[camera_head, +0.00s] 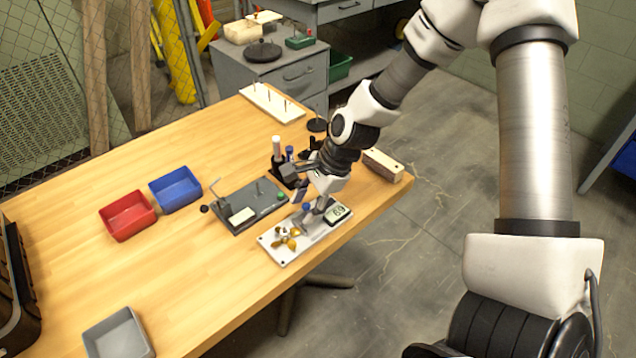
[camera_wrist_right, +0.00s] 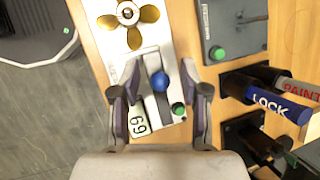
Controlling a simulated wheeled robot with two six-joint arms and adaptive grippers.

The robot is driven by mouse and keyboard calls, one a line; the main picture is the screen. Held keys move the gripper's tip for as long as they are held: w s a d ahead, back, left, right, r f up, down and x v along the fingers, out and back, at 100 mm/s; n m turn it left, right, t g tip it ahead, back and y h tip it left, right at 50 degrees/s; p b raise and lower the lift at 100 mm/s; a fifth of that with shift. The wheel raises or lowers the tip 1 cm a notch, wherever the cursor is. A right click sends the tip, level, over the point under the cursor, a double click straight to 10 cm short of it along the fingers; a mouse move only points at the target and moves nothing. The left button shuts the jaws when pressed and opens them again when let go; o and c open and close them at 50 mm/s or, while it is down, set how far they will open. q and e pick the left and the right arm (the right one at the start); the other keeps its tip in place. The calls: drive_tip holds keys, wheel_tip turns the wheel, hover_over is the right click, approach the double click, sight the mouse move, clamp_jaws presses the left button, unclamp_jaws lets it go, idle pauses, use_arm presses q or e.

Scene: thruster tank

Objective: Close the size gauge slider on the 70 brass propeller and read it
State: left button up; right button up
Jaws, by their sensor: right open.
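The brass propeller (camera_head: 284,243) lies on the white size gauge plate (camera_head: 283,257) near the table's front right edge. It also shows at the top of the right wrist view (camera_wrist_right: 134,38). The slider carries a blue knob (camera_head: 306,207), which stands apart from the propeller. My right gripper (camera_head: 313,203) is low over the gauge. In the right wrist view its open fingers (camera_wrist_right: 160,72) stand on either side of the blue knob (camera_wrist_right: 160,82), with gaps at both sides. The gauge display (camera_wrist_right: 138,122) seems to show 69. My left gripper is not in view.
A dark grey fixture plate (camera_head: 250,207) lies beside the gauge. A black holder with LOCK and PAINT markers (camera_wrist_right: 280,105) stands close to my right gripper. Red (camera_head: 127,215), blue (camera_head: 176,189) and grey (camera_head: 118,335) bins are farther left. The front middle table is clear.

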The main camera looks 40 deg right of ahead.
drive_tip(key=v, duration=1.1)
drive_tip(key=shift+d, duration=0.1)
drive_tip(key=s+f, duration=0.1)
drive_tip(key=s+f+g, duration=0.1)
drive_tip(key=f, duration=0.1)
drive_tip(key=s+f+g+p, duration=0.1)
drive_tip(key=f, duration=0.1)
drive_tip(key=shift+f+h, duration=0.2)
drive_tip(key=shift+h, duration=0.1)
drive_tip(key=s+a+f+n+g+h+p, duration=0.1)
drive_tip(key=s+a+f+n+g+p, duration=0.3)
drive_tip(key=s+f, duration=0.65)
drive_tip(key=s+a+f+n+g+h+b, duration=0.1)
drive_tip(key=s+a+f+n+h, duration=0.1)
drive_tip(key=s+a+f+n, duration=0.65)
drive_tip(key=w+d+f+n+t, duration=0.2)
drive_tip(key=w+d+n+t, duration=0.1)
drive_tip(key=n, duration=0.3)
drive_tip(key=shift+w+d+f+t+h, duration=0.3)
drive_tip(key=shift+d+f+t, duration=0.1)
drive_tip(key=shift+d+t, duration=0.25)
